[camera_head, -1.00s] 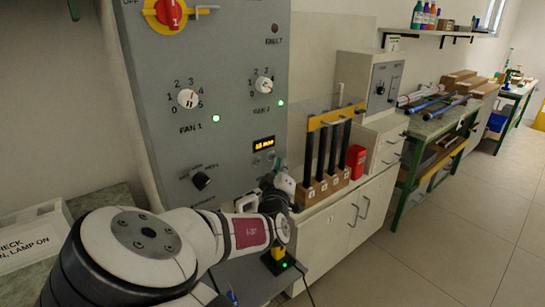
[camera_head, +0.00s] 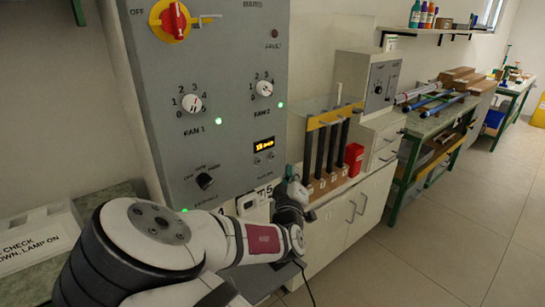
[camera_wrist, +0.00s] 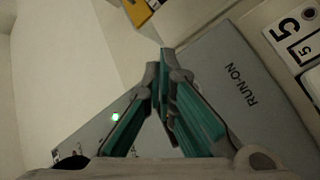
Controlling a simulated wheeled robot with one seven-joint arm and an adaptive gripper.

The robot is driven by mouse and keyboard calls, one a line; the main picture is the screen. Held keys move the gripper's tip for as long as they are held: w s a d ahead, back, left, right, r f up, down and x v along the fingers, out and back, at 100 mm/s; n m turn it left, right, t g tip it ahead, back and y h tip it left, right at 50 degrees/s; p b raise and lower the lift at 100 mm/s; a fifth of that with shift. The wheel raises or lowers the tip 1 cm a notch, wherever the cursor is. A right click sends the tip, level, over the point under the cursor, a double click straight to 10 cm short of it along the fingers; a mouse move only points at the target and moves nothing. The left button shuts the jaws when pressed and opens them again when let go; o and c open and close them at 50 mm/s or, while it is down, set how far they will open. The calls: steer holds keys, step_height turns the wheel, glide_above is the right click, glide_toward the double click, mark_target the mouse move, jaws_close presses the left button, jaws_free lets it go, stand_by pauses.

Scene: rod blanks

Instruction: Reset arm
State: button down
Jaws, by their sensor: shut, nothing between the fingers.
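My gripper (camera_head: 291,173) is in front of the lower right of the grey control panel (camera_head: 225,60). Its teal fingers are closed together with nothing between them. In the wrist view the fingers (camera_wrist: 161,55) meet at the tips above a grey surface (camera_wrist: 240,75) marked RUN-ON, with a lit green lamp (camera_wrist: 115,117) at left. My arm reaches across the lower part of the head view and hides what is behind it.
The panel carries a red switch (camera_head: 175,19), two fan knobs with green lamps, and a black knob (camera_head: 205,181). A wooden rack with dark rods (camera_head: 332,145) and a red box (camera_head: 354,157) stand right of my gripper. Open floor (camera_head: 440,235) lies at right.

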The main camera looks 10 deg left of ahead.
stand_by(0.4)
steer(key=s+d+f+m+g+h, duration=0.2)
steer(key=s+d+m+g+h, duration=0.15)
steer(key=d+m+g, duration=0.85)
steer(key=s+d+r+g, duration=0.1)
steer(key=s+d+r, duration=0.4)
steer(key=s, duration=0.7)
steer(key=s+d+r+n+y, duration=0.1)
steer(key=s+d+r, duration=0.4)
steer(key=s, duration=0.8)
steer(key=s+d+r+g+y, duration=0.1)
steer(key=s+d+r, duration=0.4)
steer(key=s, duration=0.8)
steer(key=shift+d+r+g+p, duration=0.15)
steer(key=shift+r+g+p, duration=0.2)
steer(key=shift+r, duration=0.15)
